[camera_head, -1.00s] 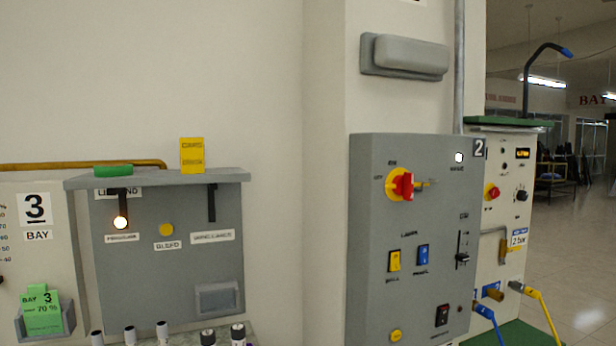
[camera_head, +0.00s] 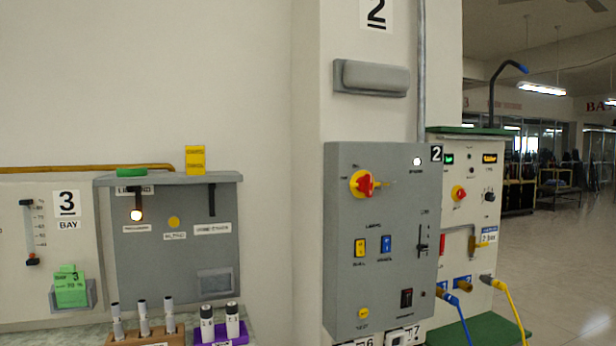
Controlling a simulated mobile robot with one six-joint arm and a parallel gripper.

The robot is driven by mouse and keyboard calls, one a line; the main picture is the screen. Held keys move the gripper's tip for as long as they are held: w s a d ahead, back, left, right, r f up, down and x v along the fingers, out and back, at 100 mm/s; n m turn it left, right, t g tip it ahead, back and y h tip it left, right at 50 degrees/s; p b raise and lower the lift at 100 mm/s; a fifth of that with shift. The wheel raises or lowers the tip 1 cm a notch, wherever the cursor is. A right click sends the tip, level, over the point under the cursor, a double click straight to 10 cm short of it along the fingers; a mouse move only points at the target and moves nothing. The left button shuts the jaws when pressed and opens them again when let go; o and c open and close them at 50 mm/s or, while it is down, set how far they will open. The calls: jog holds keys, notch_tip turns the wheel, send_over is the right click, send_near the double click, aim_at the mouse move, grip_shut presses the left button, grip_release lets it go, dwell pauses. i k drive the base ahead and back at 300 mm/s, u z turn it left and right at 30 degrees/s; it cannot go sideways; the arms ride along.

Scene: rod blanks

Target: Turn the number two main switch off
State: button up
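The lettering around the knob is too small to read surely. A white lamp (camera_head: 417,161) at the panel's top right looks lit. My gripper is not in view.
Below the knob are yellow (camera_head: 361,248) and blue (camera_head: 386,243) rockers, a slider (camera_head: 422,246) and a black switch (camera_head: 406,298). Bay 3's grey panel (camera_head: 150,260) is left, above racks of rods. A cream cabinet (camera_head: 488,220) with hoses stands right. Open floor (camera_head: 570,260) lies far right.

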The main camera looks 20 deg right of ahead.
aim_at(364, 185)
jog(key=z, duration=0.1)
jog(key=i, duration=1)
jog(key=z, duration=0.05)
